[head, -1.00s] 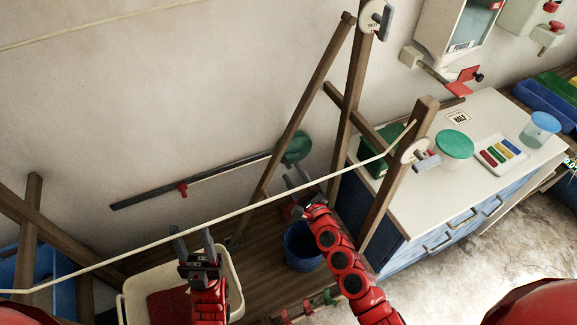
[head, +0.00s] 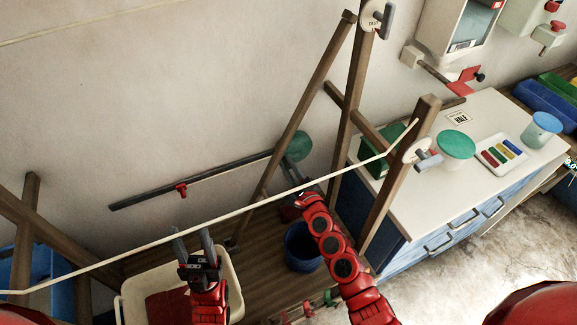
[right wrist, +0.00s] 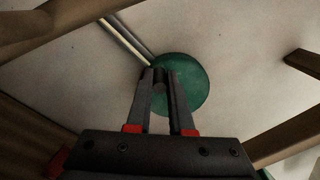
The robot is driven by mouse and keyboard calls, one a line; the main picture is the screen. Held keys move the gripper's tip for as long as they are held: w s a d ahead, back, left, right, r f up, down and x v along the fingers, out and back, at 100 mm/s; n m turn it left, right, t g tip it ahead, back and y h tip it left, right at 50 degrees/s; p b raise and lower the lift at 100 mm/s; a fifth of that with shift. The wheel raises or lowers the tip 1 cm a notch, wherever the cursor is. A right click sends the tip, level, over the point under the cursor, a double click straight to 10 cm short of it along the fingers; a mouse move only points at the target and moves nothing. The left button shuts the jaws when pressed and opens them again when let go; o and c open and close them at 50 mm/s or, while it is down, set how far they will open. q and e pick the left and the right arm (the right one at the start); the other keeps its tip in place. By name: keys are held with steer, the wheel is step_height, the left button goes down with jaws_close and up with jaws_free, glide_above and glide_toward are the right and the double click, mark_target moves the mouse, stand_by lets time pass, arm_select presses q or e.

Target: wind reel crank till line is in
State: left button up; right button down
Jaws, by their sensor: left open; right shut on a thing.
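A green disc (head: 298,146), which looks like the reel, stands by the wall behind the wooden frame; it fills the middle of the right wrist view (right wrist: 190,82). My right gripper (head: 300,180) is in front of it. In the right wrist view its fingers (right wrist: 160,78) are closed on a small grey piece (right wrist: 159,101), seemingly the crank knob, against the disc's left part. The crank arm is hidden. A cream line (head: 215,218) runs taut from lower left up to the right post. My left gripper (head: 194,240) is open and empty, just below the line.
Wooden posts (head: 352,100) flank the right arm. A grey rail (head: 215,175) with a red clamp lies along the wall. A cream tub (head: 135,288) is under the left gripper, a blue bucket (head: 300,250) by the right forearm. A white counter (head: 400,215) stands right.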

steer(key=shift+r+m, duration=0.15)
steer(key=shift+m, duration=0.25)
steer(key=shift+r+p, duration=0.1)
steer(key=shift+p, duration=0.25)
steer(key=shift+w+d+r+m, duration=0.1)
steer(key=shift+d+r+m, duration=0.1)
steer(key=shift+m, duration=0.4)
steer(key=shift+d+r+m, duration=0.1)
steer(key=shift+r+m, duration=0.25)
steer(key=shift+m, duration=0.35)
steer(key=shift+w+d+r+m, duration=0.15)
steer(key=shift+d+r+m, duration=0.1)
steer(key=shift+m, duration=0.65)
steer(key=shift+w+d+r+m, duration=0.1)
steer(key=shift+d+r+m, duration=0.15)
steer(key=shift+m, duration=0.65)
steer(key=c, duration=0.8)
jaws_free()
